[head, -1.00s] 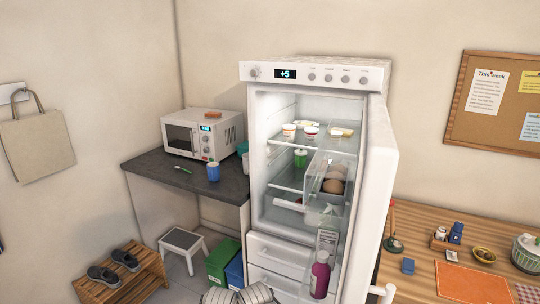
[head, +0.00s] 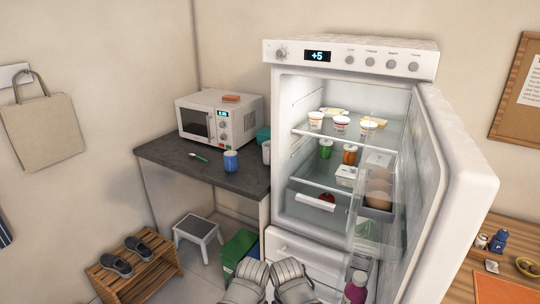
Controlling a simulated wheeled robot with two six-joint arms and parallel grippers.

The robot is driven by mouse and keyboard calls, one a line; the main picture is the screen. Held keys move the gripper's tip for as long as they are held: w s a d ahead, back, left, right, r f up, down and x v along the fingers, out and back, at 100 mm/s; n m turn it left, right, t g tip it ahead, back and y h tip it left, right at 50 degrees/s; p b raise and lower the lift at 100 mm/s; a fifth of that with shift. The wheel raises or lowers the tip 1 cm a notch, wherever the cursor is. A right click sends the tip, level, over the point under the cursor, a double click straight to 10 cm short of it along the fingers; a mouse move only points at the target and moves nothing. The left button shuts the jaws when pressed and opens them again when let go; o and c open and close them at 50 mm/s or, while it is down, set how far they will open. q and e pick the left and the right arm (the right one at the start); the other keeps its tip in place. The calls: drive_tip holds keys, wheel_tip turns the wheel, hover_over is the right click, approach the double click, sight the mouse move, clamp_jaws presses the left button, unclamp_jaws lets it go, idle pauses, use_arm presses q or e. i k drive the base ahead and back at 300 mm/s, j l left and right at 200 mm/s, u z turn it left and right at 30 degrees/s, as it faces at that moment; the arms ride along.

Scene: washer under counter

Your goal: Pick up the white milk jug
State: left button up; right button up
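I cannot make out a white milk jug for certain. The white fridge (head: 350,60) stands open, its door (head: 450,190) swung out to the right. Inside are several small tubs (head: 340,123) on the top shelf and a green jar (head: 325,149) and an orange jar (head: 350,154) below. A magenta bottle (head: 356,288) stands low in the door; the shelf around it is partly hidden. A small white vessel (head: 266,152) stands on the dark counter. Grey ribbed parts of my two arms show at the bottom edge; neither gripper's fingers are visible.
The counter (head: 180,160) left of the fridge holds a microwave (head: 216,120) and a blue cup (head: 231,162). Below are a step stool (head: 197,230) and a green bin (head: 238,250). A shoe rack (head: 135,270) stands at left. A wooden table (head: 462,282) is behind the door at right.

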sight(266, 145)
drive_tip(key=i+j, duration=0.2)
drive_tip(key=j, duration=0.15)
drive_tip(key=i+j, duration=0.2)
drive_tip(key=j, duration=0.2)
drive_tip(key=i+j, duration=0.2)
drive_tip(key=j, duration=0.15)
drive_tip(key=i+j, duration=0.2)
drive_tip(key=j, duration=0.2)
drive_tip(key=i+j, duration=0.2)
drive_tip(key=j, duration=0.15)
drive_tip(key=i+j, duration=0.25)
drive_tip(key=j, duration=0.15)
drive_tip(key=z, duration=1.55)
